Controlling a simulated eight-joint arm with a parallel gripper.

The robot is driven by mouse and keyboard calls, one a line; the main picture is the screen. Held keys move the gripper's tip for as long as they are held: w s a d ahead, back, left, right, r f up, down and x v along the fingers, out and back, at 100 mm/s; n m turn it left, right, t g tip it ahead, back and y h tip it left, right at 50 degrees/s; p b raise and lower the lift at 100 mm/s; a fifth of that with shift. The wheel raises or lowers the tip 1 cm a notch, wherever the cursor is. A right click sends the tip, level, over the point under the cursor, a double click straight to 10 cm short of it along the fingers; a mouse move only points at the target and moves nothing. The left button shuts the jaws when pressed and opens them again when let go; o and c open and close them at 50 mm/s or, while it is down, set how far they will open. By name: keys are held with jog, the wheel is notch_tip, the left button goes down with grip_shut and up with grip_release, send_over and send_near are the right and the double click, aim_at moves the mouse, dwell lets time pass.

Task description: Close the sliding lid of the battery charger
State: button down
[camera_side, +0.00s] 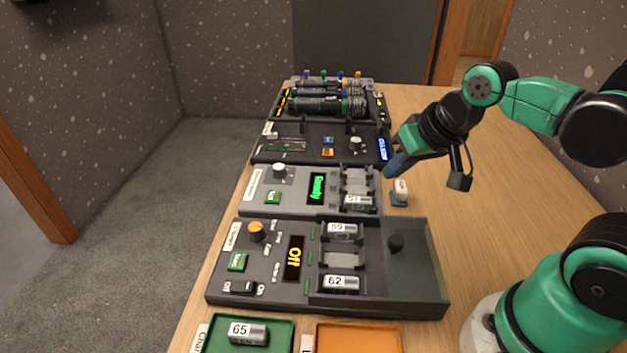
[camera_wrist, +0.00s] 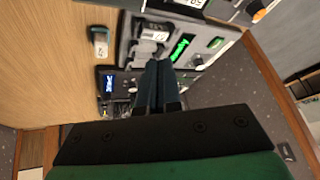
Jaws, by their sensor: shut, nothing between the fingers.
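The battery charger (camera_side: 273,289) is the dark box at the front in the side view, with an orange "Off" display. Batteries marked 59 (camera_side: 343,231) and 62 (camera_side: 340,283) lie in its bays, and an empty bay shows between them. Its sliding lid (camera_side: 418,268), a see-through panel with a dark knob (camera_side: 396,243), sits to the right of the bays, leaving them uncovered. My gripper (camera_side: 389,174) is shut and empty, beyond the charger near the grey unit's right end. In the wrist view its fingers (camera_wrist: 158,66) are together; the lid is not clearly visible there.
The grey unit (camera_side: 230,203) with a green display holds another battery (camera_side: 358,203). A battery (camera_side: 400,192) stands on the table to its right. A dark panel (camera_side: 262,157) and flashlights (camera_side: 320,104) lie farther back. A green tray (camera_side: 280,338) holds battery 65; an orange tray (camera_side: 358,340) is beside it.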

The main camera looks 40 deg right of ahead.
aim_at(405, 249)
jog(key=s+d+r+m+g+y, duration=0.1)
jog(key=s+d+m+g+y, duration=0.3)
jog(key=m, duration=0.6)
jog(key=s+d+r+m, duration=0.1)
jog(key=s+d+m, duration=0.1)
jog(key=s+m, duration=0.65)
jog(key=w+a+f, duration=0.1)
jog(key=f, duration=0.2)
jog(key=w+a+f+m, duration=0.1)
jog(key=w+f, duration=0.1)
jog(key=f, duration=0.1)
jog(key=w+a+f+m, duration=0.1)
jog(key=f, duration=0.2)
jog(key=shift+w+a, duration=0.15)
jog(key=shift+a, duration=0.1)
jog(key=shift+w+a, duration=0.5)
jog(key=shift+a, duration=0.4)
jog(key=shift+w+a, duration=0.5)
jog(key=shift+a, duration=0.35)
jog(key=w+a, duration=0.7)
jog(key=shift+w+a, duration=0.35)
